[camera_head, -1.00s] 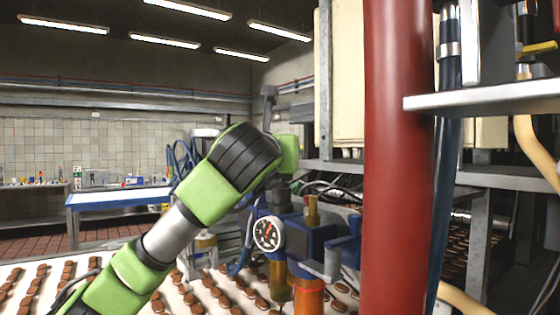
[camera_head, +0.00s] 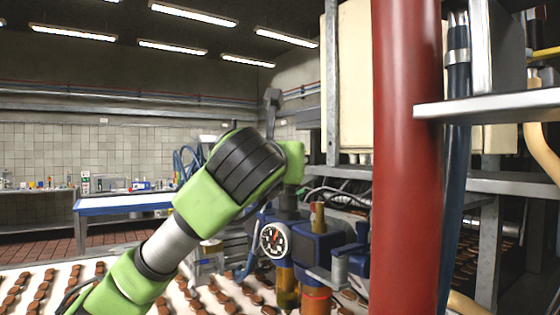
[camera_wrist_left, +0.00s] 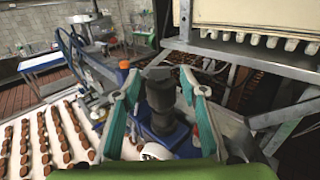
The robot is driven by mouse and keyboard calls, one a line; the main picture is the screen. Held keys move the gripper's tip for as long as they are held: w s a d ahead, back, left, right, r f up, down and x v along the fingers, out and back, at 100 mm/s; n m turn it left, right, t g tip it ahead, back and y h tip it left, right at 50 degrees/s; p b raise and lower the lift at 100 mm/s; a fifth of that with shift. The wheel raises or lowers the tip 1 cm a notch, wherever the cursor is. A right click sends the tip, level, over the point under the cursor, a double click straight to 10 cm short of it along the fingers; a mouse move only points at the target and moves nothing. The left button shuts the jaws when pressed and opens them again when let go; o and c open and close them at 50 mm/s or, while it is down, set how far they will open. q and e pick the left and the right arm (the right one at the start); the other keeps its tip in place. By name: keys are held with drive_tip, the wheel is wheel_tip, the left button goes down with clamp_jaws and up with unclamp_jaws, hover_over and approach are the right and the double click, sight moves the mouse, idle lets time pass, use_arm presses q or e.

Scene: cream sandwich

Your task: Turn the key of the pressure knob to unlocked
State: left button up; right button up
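The pressure knob (camera_wrist_left: 160,95) appears as a dark, ribbed cylinder in the left wrist view. It stands on blue machinery, which in the head view carries a round white pressure gauge (camera_head: 273,240). A dark fitting (camera_head: 288,200) shows above the gauge there. My left gripper (camera_wrist_left: 160,82) is open, with its teal fingers on either side of the dark knob. I cannot tell whether they touch it. In the head view my green wrist hides most of this gripper. I cannot make out the key or its position. My right gripper is not in view.
A thick red pipe (camera_head: 405,160) stands upright just right of the machinery, with a metal shelf (camera_head: 490,106) beyond it. A white conveyor (camera_wrist_left: 50,165) with rows of brown biscuits runs below left. A blue table (camera_head: 125,205) stands farther back. Hoses and frames crowd the right.

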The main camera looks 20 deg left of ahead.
use_arm(q)
drive_tip(key=s+d, duration=0.1)
drive_tip(key=s, duration=0.8)
drive_tip(key=shift+d, duration=0.15)
drive_tip(key=shift+s, duration=0.1)
